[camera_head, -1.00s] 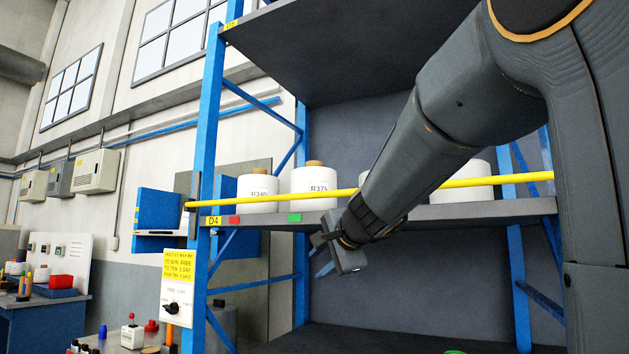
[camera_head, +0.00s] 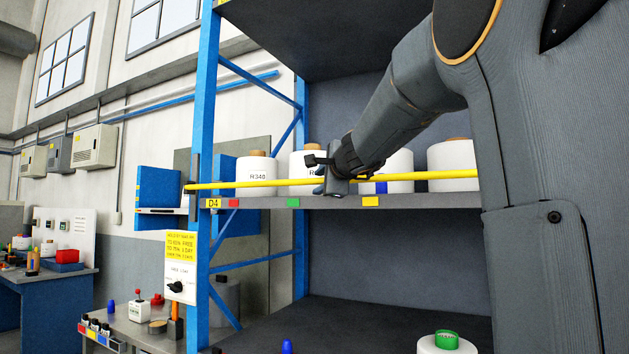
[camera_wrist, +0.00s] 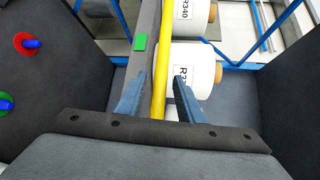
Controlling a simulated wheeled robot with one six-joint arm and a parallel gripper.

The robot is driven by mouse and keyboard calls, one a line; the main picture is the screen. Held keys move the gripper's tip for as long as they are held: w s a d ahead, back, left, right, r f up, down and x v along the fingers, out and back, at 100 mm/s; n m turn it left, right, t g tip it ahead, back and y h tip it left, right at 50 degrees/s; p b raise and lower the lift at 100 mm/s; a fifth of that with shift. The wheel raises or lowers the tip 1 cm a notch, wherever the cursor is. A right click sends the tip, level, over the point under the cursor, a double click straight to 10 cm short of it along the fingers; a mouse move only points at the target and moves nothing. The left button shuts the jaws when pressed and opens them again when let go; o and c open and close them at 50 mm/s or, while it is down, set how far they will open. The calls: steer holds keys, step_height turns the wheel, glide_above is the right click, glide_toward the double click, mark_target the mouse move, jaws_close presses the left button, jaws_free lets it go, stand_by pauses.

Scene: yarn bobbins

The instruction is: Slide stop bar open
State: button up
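The yellow stop bar (camera_head: 425,176) runs level across the front of the shelf, before the bobbins. Its left end meets a dark bracket on the blue upright (camera_head: 192,187). My gripper (camera_head: 320,180) is at the bar, in front of the second bobbin. In the wrist view the yellow bar (camera_wrist: 161,75) passes between the two blue-grey fingers of my gripper (camera_wrist: 155,98). The fingers are apart, with a gap on each side of the bar. The R340 bobbin (camera_head: 257,177) stands left of my gripper. A second labelled bobbin (camera_wrist: 186,72) is close to the right finger.
More white bobbins (camera_head: 452,160) stand along the shelf (camera_head: 410,202), close behind the bar. A lower shelf (camera_head: 340,318) and an upper shelf (camera_head: 300,40) bound the space. A yellow notice with a dial (camera_head: 180,268) hangs at left. A bobbin with a green ring (camera_head: 447,342) is below.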

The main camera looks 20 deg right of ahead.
steer(key=shift+w, duration=0.2)
jaws_close()
steer(key=shift+f, duration=0.15)
step_height(320, 180, down, 8)
steer(key=b, duration=0.9)
jaws_free()
